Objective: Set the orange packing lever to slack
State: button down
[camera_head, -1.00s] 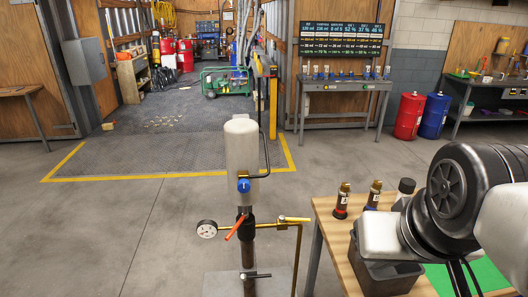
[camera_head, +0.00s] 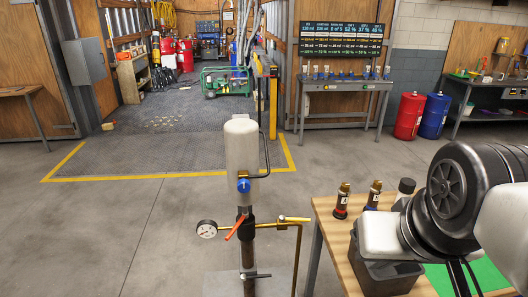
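The orange lever (camera_head: 235,227) sits on the dark lower part of an upright stand, under a white cylinder (camera_head: 241,150). It slants, its free end low and left, its other end up near the column. A black-tipped bar (camera_head: 257,275) crosses lower down. My arm shows at the right edge, but my gripper is out of view.
A wooden table (camera_head: 325,210) at right carries small bottles (camera_head: 342,200), a dark bin (camera_head: 385,272) and a green mat (camera_head: 485,275). Open floor lies left of the stand. A grey bench (camera_head: 345,87) and red and blue drums (camera_head: 409,115) stand behind.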

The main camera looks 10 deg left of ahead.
aim_at(243, 217)
jog(key=i+j+u, duration=0.15)
jog(key=j, duration=0.25)
jog(key=j+u, duration=0.1)
jog(key=j, duration=0.3)
jog(key=i+j+u, duration=0.15)
jog(key=j, duration=0.2)
jog(key=i, duration=0.05)
